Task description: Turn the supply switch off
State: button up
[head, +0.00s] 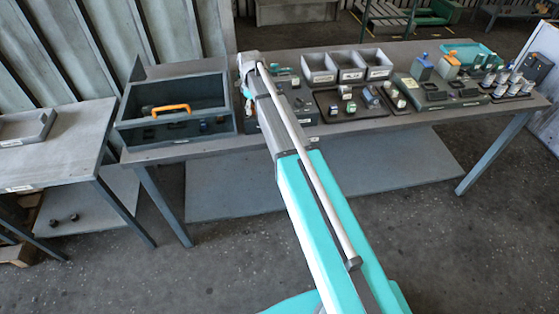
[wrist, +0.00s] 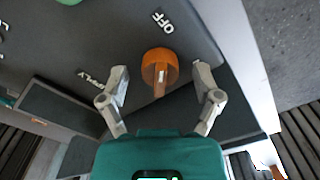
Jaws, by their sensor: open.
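The supply switch is an orange rotary knob (wrist: 160,64) on a dark panel in the wrist view. Its raised grip bar, with a pale mark, runs down the picture toward my palm. A white OFF label (wrist: 162,22) is printed above the knob. A partly hidden label ending in "PPLY" (wrist: 88,76) is to its left. My gripper (wrist: 160,72) is open, with one finger on each side of the knob and a visible gap on both sides. In the head view my arm hides the switch and most of the gripper.
A green round part (wrist: 69,2) shows at the panel's top edge in the wrist view. In the head view, an open dark box (head: 125,122) with an orange handle stands left of my arm. Grey bins (head: 320,70) and several small parts crowd the bench's right side.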

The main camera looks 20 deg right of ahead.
jog(key=shift+m, duration=0.6)
jog(key=shift+r+p, duration=0.45)
jog(key=shift+r, duration=0.05)
notch_tip(320, 180, up, 13)
jog(key=p, duration=1.3)
jog(key=s+f+m+b, duration=0.4)
jog(key=s+f+b, duration=0.2)
jog(key=s, duration=0.8)
jog(key=s+d+f+m+b, duration=0.1)
jog(key=s+f+m+b, duration=0.3)
jog(key=s, duration=1.1)
notch_tip(320, 180, down, 3)
jog(key=b, duration=0.2)
jog(key=shift+d+r+b, duration=0.2)
jog(key=shift+d+b, duration=0.05)
jog(key=shift+b, duration=0.05)
